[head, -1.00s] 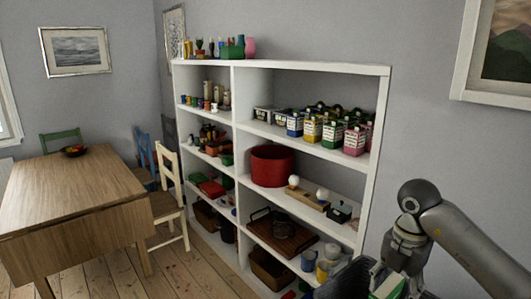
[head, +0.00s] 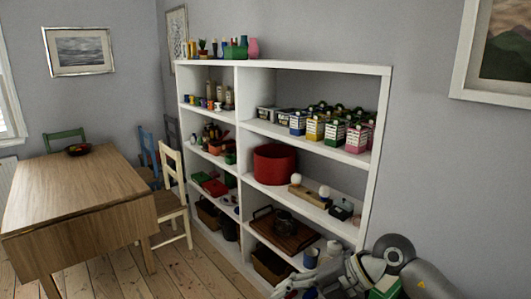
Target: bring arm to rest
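My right arm (head: 393,252) comes in from the lower right and is bent low in front of the shelf's right end. Its far end reaches left along the bottom edge, toward my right gripper (head: 312,284). The gripper is small, dark and partly cut off, so I cannot tell whether its fingers are open or shut. A green and white item (head: 386,288) shows just below the arm at the bottom edge; I cannot tell what it rests in. My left arm and gripper are not in view.
A white shelf unit (head: 237,150) full of goods stands close behind the arm. It holds cartons (head: 335,133), a red pot (head: 273,164) and a brown tray (head: 290,237). A wooden table (head: 75,195) and chairs (head: 172,195) stand left. Floorboards (head: 180,270) between are clear.

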